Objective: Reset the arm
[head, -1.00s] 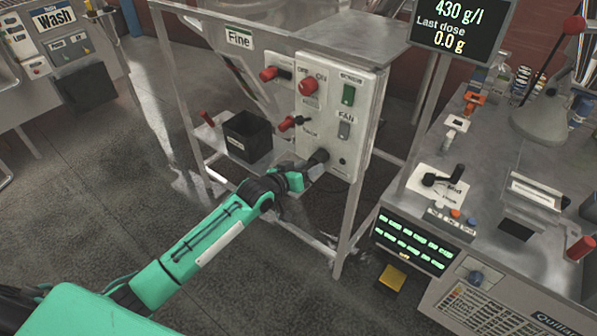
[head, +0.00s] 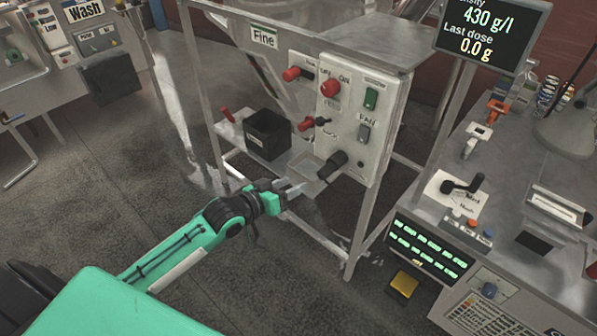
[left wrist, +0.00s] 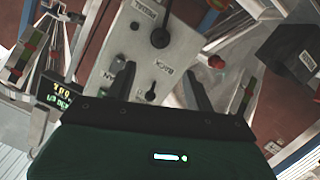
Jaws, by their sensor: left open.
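My left gripper (head: 308,187) is at the centre of the head view, in front of the lower part of the Fine machine's control panel (head: 350,150). Its jaws are open and nothing shows between them. A black knob (head: 333,165) on the panel is just beyond the fingertips, apart from them. In the left wrist view the two dark fingers (left wrist: 160,92) stand apart with the white panel (left wrist: 158,50) behind them. My right gripper is not in view.
A black bin (head: 268,136) sits on the Fine machine's shelf. The metal frame leg (head: 362,228) stands close to the right of my arm. A bench with a lit button panel (head: 428,246) is at right, with a yellow pedal (head: 404,284) below. The floor at left is clear.

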